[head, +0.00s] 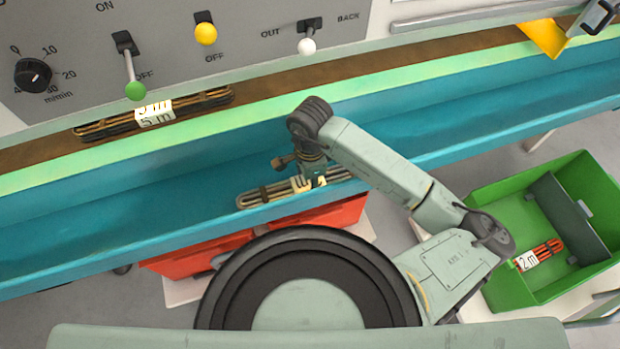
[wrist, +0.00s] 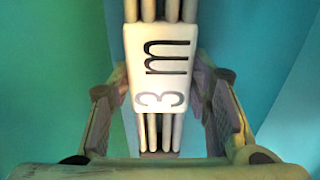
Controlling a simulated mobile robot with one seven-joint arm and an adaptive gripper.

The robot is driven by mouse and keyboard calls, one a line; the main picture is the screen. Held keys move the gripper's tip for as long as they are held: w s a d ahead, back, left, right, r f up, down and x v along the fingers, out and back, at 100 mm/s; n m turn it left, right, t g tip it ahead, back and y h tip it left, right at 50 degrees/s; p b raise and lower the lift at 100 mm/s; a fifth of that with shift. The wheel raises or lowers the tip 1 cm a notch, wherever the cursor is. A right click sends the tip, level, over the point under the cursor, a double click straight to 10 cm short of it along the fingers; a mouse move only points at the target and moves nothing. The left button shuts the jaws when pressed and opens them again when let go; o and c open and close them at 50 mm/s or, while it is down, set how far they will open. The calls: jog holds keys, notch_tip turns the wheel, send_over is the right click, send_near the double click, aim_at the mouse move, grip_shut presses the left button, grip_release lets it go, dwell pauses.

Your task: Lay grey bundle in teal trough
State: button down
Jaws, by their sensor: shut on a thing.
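The grey bundle (head: 256,197) is a set of straight grey strands with a white label; in the wrist view the label (wrist: 160,75) reads 3 m. My gripper (head: 311,176) is shut on the bundle around its label, with one finger on each side in the wrist view. The teal trough (head: 80,220) is a long open channel running across the head view. The bundle lies lengthwise roughly along it and appears over its near side, close to the near wall. I cannot tell its exact height. My gripper hides part of the bundle and label.
A dark bundle (head: 190,103) labelled 5 m lies on the brown strip behind the trough. A green crate (head: 480,205) at right holds a red bundle (head: 540,254) labelled 2 m. Red bins (head: 190,262) stand below the trough's near side. A control panel with levers is behind.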

jog(key=c, duration=0.8)
grip_release()
jog(key=shift+c, duration=0.2)
jog(key=shift+r+b, duration=0.5)
jog(key=shift+r, duration=3.45)
